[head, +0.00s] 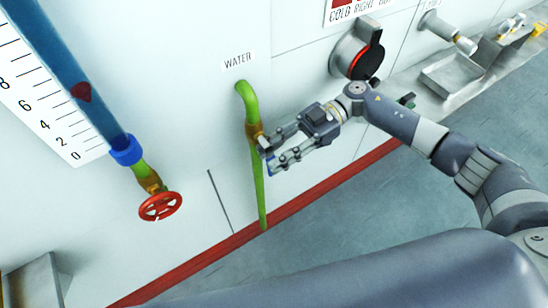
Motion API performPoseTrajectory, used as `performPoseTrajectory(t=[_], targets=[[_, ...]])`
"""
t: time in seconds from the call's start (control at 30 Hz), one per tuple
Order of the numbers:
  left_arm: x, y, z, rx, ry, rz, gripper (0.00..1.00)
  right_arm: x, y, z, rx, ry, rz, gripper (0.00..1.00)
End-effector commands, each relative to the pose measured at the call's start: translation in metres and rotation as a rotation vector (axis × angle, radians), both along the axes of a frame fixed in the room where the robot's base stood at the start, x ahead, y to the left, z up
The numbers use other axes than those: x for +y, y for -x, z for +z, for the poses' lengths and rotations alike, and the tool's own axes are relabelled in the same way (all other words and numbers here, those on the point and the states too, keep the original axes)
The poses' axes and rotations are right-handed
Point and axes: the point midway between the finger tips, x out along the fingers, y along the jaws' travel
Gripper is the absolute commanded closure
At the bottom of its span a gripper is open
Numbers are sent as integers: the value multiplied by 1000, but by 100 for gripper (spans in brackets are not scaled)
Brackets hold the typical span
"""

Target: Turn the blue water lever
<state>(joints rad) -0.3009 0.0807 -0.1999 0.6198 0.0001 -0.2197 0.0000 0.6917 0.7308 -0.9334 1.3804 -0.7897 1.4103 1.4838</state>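A green water pipe (258,185) runs down the white wall below a "WATER" label (238,62). A brass valve (255,132) sits on the pipe. A small piece of the blue lever (270,166) shows just below the valve, mostly hidden behind my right gripper's fingers. My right gripper (270,158) reaches in from the right, with its fingertips at the lever and a gap between the fingers. Whether the fingers touch the lever cannot be told. My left gripper is not in view.
A blue-filled gauge tube (62,62) with a scale and a red handwheel (160,206) is to the left. A round black-and-red dial (366,62) is on the wall above my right arm. A metal basin (462,72) is at the upper right. The grey floor (350,195) looks clear.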

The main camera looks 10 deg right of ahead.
Motion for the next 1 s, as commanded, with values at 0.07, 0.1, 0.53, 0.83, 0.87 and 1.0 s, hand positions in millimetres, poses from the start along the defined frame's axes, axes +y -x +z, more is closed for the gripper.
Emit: performPoseTrajectory(t=[0.07,0.1,0.53,0.83,0.87,1.0], targets=[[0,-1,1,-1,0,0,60,3,-5,36,-25,-42,5,72],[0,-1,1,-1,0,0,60,3,-5,43,-27,-44,5,72],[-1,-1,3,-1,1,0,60,5,-5,62,-29,-48,8,72],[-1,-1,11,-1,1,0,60,-11,-4,27,-70,95,21,72],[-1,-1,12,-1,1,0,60,-12,-4,28,-70,95,21,72],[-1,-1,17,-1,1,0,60,-19,-6,36,-71,96,22,72]])
